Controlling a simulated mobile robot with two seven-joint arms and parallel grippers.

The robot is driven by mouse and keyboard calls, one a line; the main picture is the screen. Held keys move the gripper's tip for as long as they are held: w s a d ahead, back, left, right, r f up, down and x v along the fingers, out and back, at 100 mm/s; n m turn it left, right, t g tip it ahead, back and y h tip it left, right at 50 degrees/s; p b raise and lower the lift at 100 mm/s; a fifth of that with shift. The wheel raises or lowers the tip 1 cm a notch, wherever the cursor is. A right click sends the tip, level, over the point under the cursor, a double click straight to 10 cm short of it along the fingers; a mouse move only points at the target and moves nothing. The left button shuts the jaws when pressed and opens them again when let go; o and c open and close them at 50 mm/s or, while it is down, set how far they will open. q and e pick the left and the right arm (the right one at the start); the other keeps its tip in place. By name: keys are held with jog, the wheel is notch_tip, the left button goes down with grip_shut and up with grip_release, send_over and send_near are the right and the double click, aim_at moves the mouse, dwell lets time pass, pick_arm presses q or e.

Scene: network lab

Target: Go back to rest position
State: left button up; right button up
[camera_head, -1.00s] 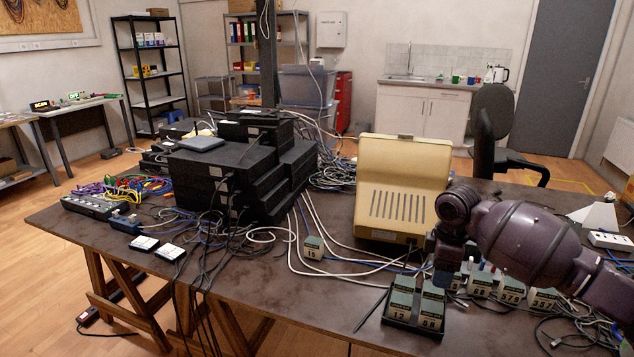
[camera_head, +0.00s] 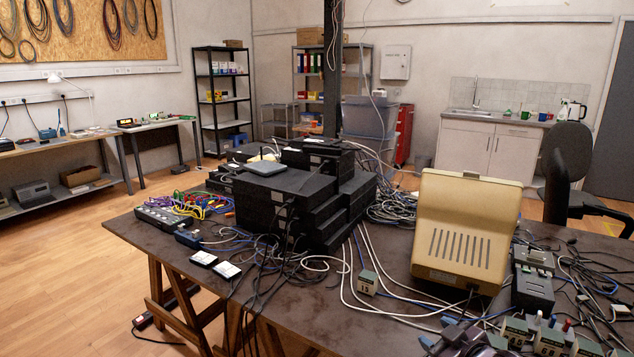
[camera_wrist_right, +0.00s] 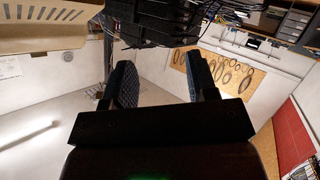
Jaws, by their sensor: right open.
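My right gripper (camera_head: 462,340) shows only in part at the bottom edge of the head view, over the front of the dark table (camera_head: 340,335). In the right wrist view my right gripper (camera_wrist_right: 163,78) has its two dark fingers well apart, with nothing between them. That view is upside down and shows the wall and the equipment beyond the fingers. My left gripper is in neither view now.
A beige slotted case (camera_head: 468,232) stands right of the black box stack (camera_head: 290,205). A dark device (camera_head: 532,275) sits right of the case.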

jog(key=s+d+f+m+h, duration=0.1)
jog(key=s+f, duration=0.4)
jog(key=s, duration=0.5)
jog(key=s+f+m+g+h, duration=0.1)
jog(key=s+f+m, duration=0.2)
jog(key=s+f, duration=0.3)
jog(key=s+d+f+m+g+h, duration=0.1)
jog(key=s+f, duration=0.5)
jog(key=s, duration=0.8)
jog(key=shift+d+m+h, duration=0.35)
jog(key=shift+m+h, duration=0.15)
jog(key=shift+m, duration=0.4)
jog(key=shift+s+f, duration=0.1)
